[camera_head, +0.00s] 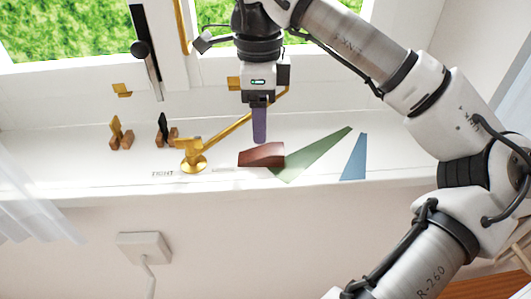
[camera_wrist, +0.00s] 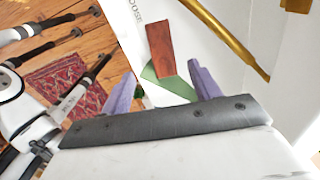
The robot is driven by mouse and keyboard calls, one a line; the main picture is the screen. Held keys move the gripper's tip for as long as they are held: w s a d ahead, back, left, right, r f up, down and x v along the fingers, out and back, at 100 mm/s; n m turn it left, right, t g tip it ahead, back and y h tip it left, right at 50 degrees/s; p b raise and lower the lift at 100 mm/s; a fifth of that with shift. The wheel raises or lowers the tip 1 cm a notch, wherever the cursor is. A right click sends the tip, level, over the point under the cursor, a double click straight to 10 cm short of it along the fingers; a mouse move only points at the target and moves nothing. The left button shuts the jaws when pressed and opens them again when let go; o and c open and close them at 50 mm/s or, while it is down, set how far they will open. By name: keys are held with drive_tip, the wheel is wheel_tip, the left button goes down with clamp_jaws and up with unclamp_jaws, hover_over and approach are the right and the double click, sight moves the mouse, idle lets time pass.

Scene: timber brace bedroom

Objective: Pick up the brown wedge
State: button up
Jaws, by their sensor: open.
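The brown wedge (camera_head: 262,154) lies on the white window sill, its right end meeting the green wedge. In the wrist view the brown wedge (camera_wrist: 160,48) lies beyond the fingertips, roughly in line with the gap between them. My gripper (camera_head: 260,140) points down just above the brown wedge, its purple fingers overlapping in the head view. In the wrist view my gripper (camera_wrist: 162,70) has its two fingers spread apart with nothing between them. Whether the fingertips touch the wedge or sill cannot be told.
A green wedge (camera_head: 318,155) and a blue wedge (camera_head: 354,158) lie to the right. A brass window stay (camera_head: 215,135) on a round base stands close at left. Farther left are two small wooden blocks with upright pieces (camera_head: 120,140) (camera_head: 165,135). The sill's front edge is near.

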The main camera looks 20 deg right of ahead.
sight(260, 151)
drive_tip(key=shift+w+f+p, duration=0.2)
drive_tip(key=shift+f+p, duration=0.65)
drive_tip(key=shift+f, duration=3.05)
drive_tip(key=c, duration=1.1)
drive_tip(key=shift+r, duration=0.15)
